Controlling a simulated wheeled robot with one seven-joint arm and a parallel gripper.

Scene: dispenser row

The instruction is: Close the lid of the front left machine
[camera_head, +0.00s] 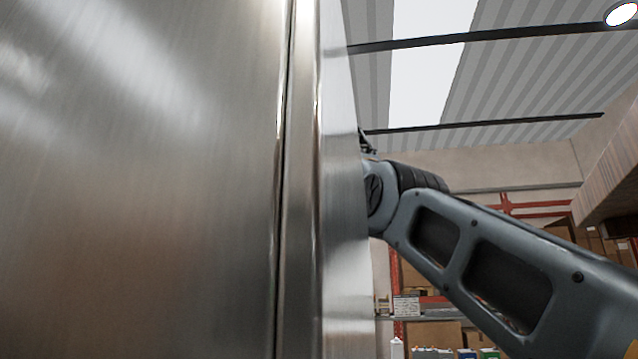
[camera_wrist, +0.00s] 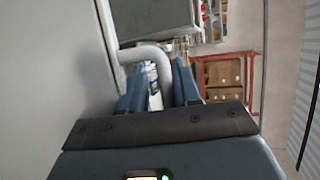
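A large brushed-metal panel (camera_head: 140,180) fills the left half of the head view, very close. I cannot tell whether it is the lid or the body of the front left machine. My gripper is hidden behind the panel's edge in the head view. In the wrist view my gripper (camera_wrist: 158,88) has its two blue fingers apart. A bent grey bar (camera_wrist: 150,54), like a handle, curves down into the gap between the fingers, nearer the right one. Contact with it cannot be told. A pale flat surface (camera_wrist: 50,70) lies left of the fingers, and a dark framed panel (camera_wrist: 150,18) lies beyond them.
Shelves with boxes (camera_head: 432,340) stand in the background. A brown overhead beam or shelf (camera_head: 610,175) shows at the right edge of the head view. In the wrist view, a red rack with cartons (camera_wrist: 224,72) stands far beyond the fingers, with open floor at right.

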